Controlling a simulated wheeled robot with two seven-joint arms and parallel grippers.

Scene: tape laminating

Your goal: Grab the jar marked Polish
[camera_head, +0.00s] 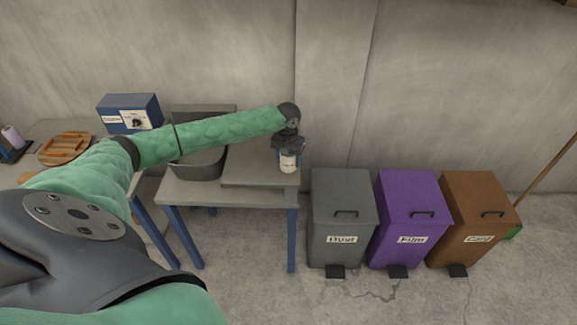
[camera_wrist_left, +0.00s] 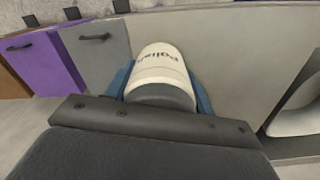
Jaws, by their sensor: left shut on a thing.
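The jar marked Polish (camera_head: 288,163) is a small off-white jar at the right end of the grey table, below my left gripper (camera_head: 288,150). In the left wrist view the jar (camera_wrist_left: 162,72) shows its dark lettering and a grey band at the near end. My left gripper is shut on the jar, with blue finger parts showing on both sides of it. I cannot tell whether the jar touches the table top. My right gripper is not in view.
The grey table (camera_head: 235,199) holds a grey basin (camera_head: 197,166) left of the jar. Grey (camera_head: 341,205), purple (camera_head: 410,207) and brown (camera_head: 476,205) lidded bins stand right of it. A blue box (camera_head: 117,110) and a round wooden board (camera_head: 58,154) are at the left.

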